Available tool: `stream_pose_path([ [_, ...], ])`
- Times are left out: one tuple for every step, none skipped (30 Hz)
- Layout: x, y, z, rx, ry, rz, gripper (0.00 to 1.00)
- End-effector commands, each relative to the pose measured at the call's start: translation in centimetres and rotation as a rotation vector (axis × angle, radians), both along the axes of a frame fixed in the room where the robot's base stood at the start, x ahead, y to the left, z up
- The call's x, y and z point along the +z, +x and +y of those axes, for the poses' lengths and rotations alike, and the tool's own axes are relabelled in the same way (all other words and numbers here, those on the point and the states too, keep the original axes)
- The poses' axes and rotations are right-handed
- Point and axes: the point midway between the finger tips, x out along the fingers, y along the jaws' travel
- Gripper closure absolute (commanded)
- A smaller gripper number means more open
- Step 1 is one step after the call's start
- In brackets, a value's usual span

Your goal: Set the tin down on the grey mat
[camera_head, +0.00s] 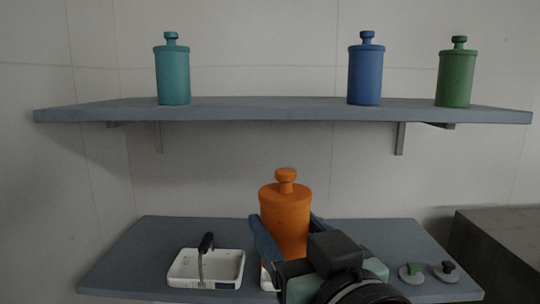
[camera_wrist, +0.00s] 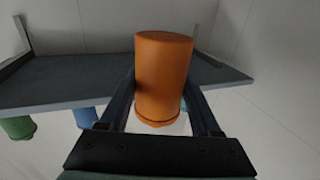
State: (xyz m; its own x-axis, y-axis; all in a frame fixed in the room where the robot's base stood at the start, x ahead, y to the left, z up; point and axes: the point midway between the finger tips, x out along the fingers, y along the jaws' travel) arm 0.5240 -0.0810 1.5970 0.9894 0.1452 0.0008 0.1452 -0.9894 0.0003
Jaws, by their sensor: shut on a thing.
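The tin is orange with a knobbed lid (camera_head: 286,215); it stands upright between the fingers of my gripper (camera_head: 282,232), which is shut on its sides. It also shows in the wrist view (camera_wrist: 162,75), where the scene appears upside down and its flat base faces up. The tin is in front of the lower grey surface (camera_head: 120,265) in the head view; its lower part is hidden by my gripper, so I cannot tell its height. I cannot pick out a separate grey mat with certainty.
A white tray (camera_head: 180,280) with a black-handled tool (camera_head: 206,245) stands left of the tin. A green-knobbed piece (camera_head: 411,272) and a black-knobbed piece (camera_head: 446,270) lie at right. The upper shelf (camera_head: 270,112) holds a teal tin (camera_head: 173,75), a blue tin (camera_head: 366,75) and a green tin (camera_head: 456,78).

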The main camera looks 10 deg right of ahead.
Motion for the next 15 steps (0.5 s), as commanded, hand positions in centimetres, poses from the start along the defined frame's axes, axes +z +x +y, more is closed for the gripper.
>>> stream_pose_path([
  [-1.5,-0.2,0.4,0.003,0.006,0.006,0.92],
  [-2.3,-0.4,0.6,0.003,0.006,0.007,0.92],
  [-3.3,-0.6,0.8,0.003,0.007,0.007,0.92],
  [-4.0,-0.7,1.0,0.003,0.007,0.008,0.92],
  [-4.7,-0.9,1.1,0.002,0.007,0.007,0.92],
  [-5.6,-1.1,1.4,0.002,0.006,0.007,0.92],
  [-6.4,-1.2,1.6,0.004,0.006,0.008,0.92],
  [-7.1,-1.4,1.8,0.004,0.007,0.008,0.92],
  [-8.1,-1.6,2.1,0.004,0.006,0.008,0.92],
  [-8.8,-1.7,2.4,0.007,0.007,0.008,0.92],
  [-9.6,-1.9,2.6,0.009,0.007,0.009,0.92],
  [-10.5,-2.1,3.0,0.010,0.007,0.009,0.92],
  [-11.3,-2.2,3.3,0.012,0.007,0.009,0.92],
  [-12.1,-2.4,3.6,0.013,0.006,0.009,0.92],
  [-13.2,-2.6,4.0,0.015,0.006,0.010,0.92],
])
